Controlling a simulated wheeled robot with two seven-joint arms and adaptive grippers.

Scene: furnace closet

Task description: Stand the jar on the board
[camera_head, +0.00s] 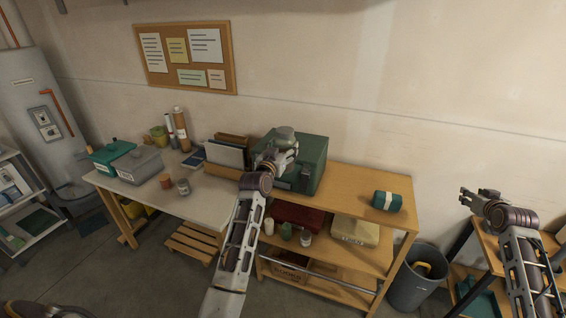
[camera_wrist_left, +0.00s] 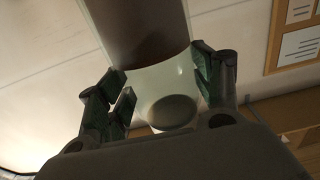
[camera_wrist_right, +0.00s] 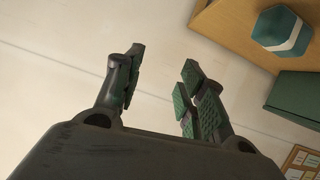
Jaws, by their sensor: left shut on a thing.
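My left gripper (camera_head: 280,157) is in front of the green box on the wooden shelf unit. In the left wrist view, the left gripper (camera_wrist_left: 160,88) is shut on a round jar (camera_wrist_left: 167,77) with a pale, glossy end and a dark brown body. The only clear board is the cork board (camera_head: 228,84) on the wall; I cannot tell a separate board on the furniture. My right gripper (camera_head: 474,200) is raised at the right, open and empty; it also shows in the right wrist view (camera_wrist_right: 160,80).
The green box (camera_head: 315,165) and a green roll with a white band (camera_head: 387,201) stand on the shelf top, with bare wood between. A worktable (camera_head: 215,200) at left holds boxes, small jars and files. A grey bin (camera_head: 415,285) stands right of the shelf.

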